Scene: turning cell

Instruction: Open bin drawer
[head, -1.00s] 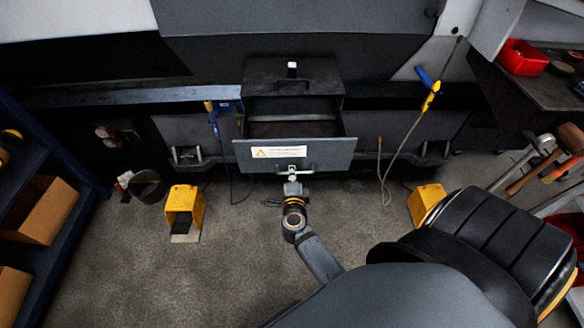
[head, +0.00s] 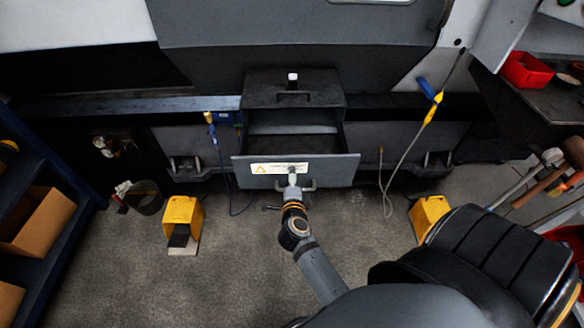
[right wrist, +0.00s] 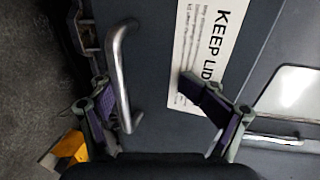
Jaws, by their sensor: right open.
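The bin drawer stands pulled out of the machine's base, and its dark inside (head: 290,145) shows in the head view. Its grey front panel (head: 335,170) carries a white label with a warning triangle (head: 265,169). The silver handle (head: 312,185) is on the panel's lower part; it also shows in the right wrist view (right wrist: 121,75). My right gripper (head: 292,176) is in front of the panel, covering part of the label and handle. In the right wrist view its fingers (right wrist: 155,108) are spread, with the handle between them, closer to the left finger. My left gripper is not in view.
A dark box top with a small handle (head: 292,93) is behind the drawer. Yellow foot pedals stand on the floor at left (head: 183,215) and right (head: 428,215). A hose with a yellow grip (head: 432,110) hangs at right. A blue shelf (head: 75,180) stands at left.

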